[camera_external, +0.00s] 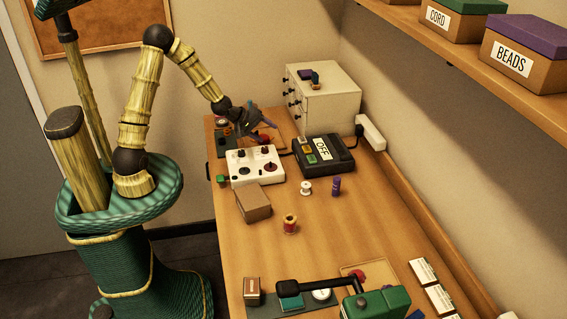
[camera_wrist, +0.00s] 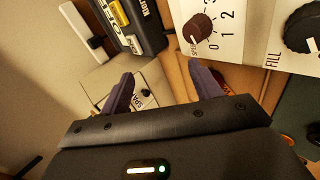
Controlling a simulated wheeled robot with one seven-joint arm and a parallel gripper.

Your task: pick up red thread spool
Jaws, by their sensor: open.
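A spool with red thread and yellowish ends (camera_external: 290,223) stands upright on the wooden table, in front of the cardboard box and to its right. My gripper (camera_external: 252,117) is at the far end of the table, above the area behind the white dial box, well away from this spool. In the wrist view my gripper (camera_wrist: 162,88) has its two dark fingers apart with nothing held between them. The red spool cannot be made out in the wrist view. A small red-orange item (camera_external: 266,135) lies near my gripper; its shape is unclear.
The white dial box (camera_external: 243,178), black OFF box (camera_external: 333,166) and white drawer cabinet (camera_external: 338,100) stand near my gripper. A cardboard box (camera_external: 254,205), white spool (camera_external: 306,188) and purple spool (camera_external: 336,186) are nearby. Table right of the red spool is clear.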

